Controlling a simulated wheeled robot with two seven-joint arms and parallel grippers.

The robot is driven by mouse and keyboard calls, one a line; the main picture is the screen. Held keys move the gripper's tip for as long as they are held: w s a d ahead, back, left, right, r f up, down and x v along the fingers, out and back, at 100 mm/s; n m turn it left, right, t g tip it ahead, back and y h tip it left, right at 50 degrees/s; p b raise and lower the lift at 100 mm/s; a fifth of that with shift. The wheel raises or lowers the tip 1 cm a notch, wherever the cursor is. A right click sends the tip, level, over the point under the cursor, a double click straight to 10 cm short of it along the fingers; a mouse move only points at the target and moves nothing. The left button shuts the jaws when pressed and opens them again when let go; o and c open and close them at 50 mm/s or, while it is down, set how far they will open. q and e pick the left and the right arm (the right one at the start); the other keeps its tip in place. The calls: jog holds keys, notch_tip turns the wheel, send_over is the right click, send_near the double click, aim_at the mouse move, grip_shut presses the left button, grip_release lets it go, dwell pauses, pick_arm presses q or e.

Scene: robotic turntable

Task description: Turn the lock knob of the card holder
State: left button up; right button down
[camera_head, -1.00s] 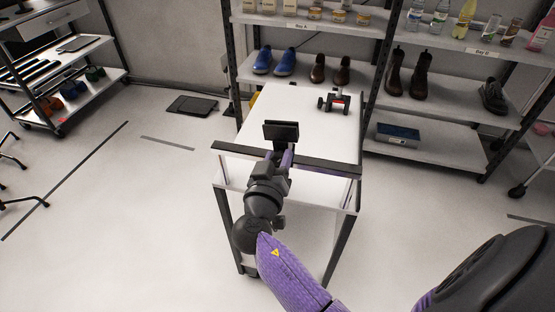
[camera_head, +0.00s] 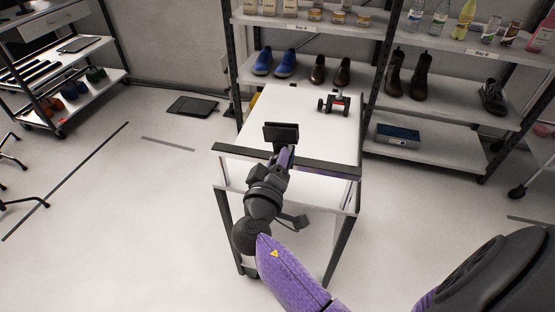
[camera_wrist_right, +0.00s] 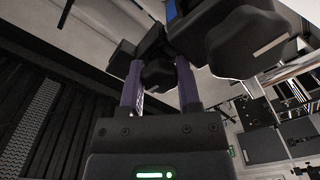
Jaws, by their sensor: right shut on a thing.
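The card holder (camera_head: 281,132) is a dark, upright, plate-like piece near the front edge of the white table (camera_head: 310,125). My right gripper (camera_head: 285,154) reaches it from the front and below, rolled so that its purple fingers nearly overlap in the head view. In the right wrist view the two fingers of my right gripper (camera_wrist_right: 159,82) stand either side of a dark rounded knob (camera_wrist_right: 158,75) and are shut on it. Dark parts of the holder lie beyond. In the head view the knob is hidden by my gripper. My left gripper is not in view.
A dark bar (camera_head: 325,167) runs along the table's front edge, close to my right wrist. A small wheeled device (camera_head: 334,103) stands at the table's back right. Shelves with shoes (camera_head: 274,63) and bottles stand behind. The table's middle right is clear.

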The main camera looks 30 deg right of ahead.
dwell(0.3)
jog(key=shift+c, duration=1.4)
grip_release()
jog(key=shift+f, duration=0.1)
